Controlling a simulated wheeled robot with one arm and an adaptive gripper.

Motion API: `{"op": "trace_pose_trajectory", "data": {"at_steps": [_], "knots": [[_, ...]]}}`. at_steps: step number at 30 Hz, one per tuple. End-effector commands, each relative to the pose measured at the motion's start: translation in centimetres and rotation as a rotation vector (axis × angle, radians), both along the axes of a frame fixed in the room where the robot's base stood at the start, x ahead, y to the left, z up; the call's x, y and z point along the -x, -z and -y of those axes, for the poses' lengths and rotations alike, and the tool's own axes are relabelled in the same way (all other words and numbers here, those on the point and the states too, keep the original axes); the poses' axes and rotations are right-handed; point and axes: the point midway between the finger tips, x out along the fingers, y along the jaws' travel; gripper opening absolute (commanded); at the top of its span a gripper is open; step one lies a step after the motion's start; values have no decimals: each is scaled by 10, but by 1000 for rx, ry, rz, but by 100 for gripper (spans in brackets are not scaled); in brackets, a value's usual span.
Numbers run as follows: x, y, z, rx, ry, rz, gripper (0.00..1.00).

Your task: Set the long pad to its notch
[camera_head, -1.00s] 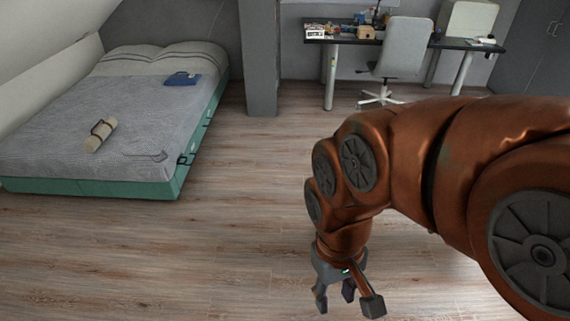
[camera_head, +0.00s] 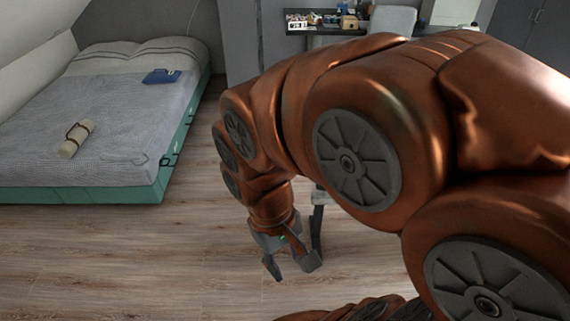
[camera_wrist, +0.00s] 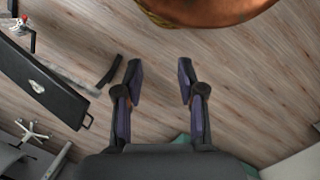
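My gripper (camera_head: 291,268) hangs over the wooden floor, lower centre of the head view, fingers pointing down. In the wrist view my gripper (camera_wrist: 159,78) is open, with only bare floor between its fingers. I cannot make out a long pad or a notch in either view. A dark tabletop (camera_wrist: 62,104) with a small pale object (camera_wrist: 36,87) on it shows at the left of the wrist view, apart from my fingers. My arm hides much of the right of the head view.
The bed (camera_head: 110,105) at the left carries a rolled beige bundle (camera_head: 77,138) and a blue pouch (camera_head: 161,76). A cluttered desk (camera_head: 300,31) and a pale chair (camera_head: 393,20) stand at the back, partly hidden. Floor between bed and gripper is clear.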

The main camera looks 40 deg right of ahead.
Motion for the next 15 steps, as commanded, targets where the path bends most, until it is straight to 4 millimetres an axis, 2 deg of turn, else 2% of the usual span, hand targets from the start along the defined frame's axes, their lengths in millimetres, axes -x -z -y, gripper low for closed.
{"op": "trace_pose_trajectory", "data": {"at_steps": [1,3,15], "knots": [[-10,13,16,44,27,-8,39],[-23,22,40,115,61,-20,39],[-98,57,179,545,190,-82,39]]}}
